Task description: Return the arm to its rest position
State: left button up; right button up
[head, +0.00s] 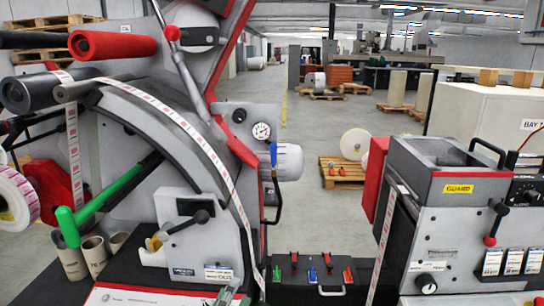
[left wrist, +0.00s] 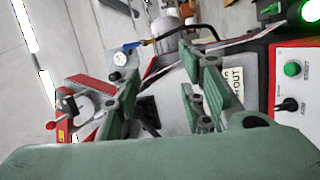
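My left gripper (left wrist: 163,88) shows in the left wrist view. Its green fingers are apart, with a gap between the pads and nothing held in it. Part of the machine front lies behind the fingers, near a label reading OUT (left wrist: 236,82). In the head view I cannot make out either gripper. A green-handled bar (head: 105,195) sticks out lower left. My right gripper is in neither view.
A second machine with a hopper (head: 445,165) stands at the right. A dark tray with coloured clips (head: 310,275) sits between the machines. A gauge (head: 261,131) and a blue-tipped handle (head: 273,155) are on the rewinder.

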pick_arm(q)
jog(key=s+a+f+m+g+y, duration=0.1)
jog(key=s+a+f+m+g, duration=0.1)
jog(key=s+f+m+g, duration=0.55)
jog(key=s+a+f+m+g+y, duration=0.1)
jog(key=s+a+f+m+g, duration=0.3)
jog(key=s+f, duration=0.55)
jog(key=s+a+f+m+g+y, duration=0.2)
jog(key=s+a+m+g+y, duration=0.15)
jog(key=s, duration=0.65)
jog(key=s+a+f+g+b, duration=0.1)
jog(key=s+f+b, duration=0.2)
jog(key=f, duration=2.8)
jog(key=s+a+f+g+b, duration=0.1)
jog(key=s+a+f+b, duration=0.1)
jog(key=s+f, duration=1.4)
jog(key=shift+s+a+f+m+g, duration=0.15)
jog(key=shift+a+f+m+g, duration=0.15)
jog(key=shift+a, duration=0.35)
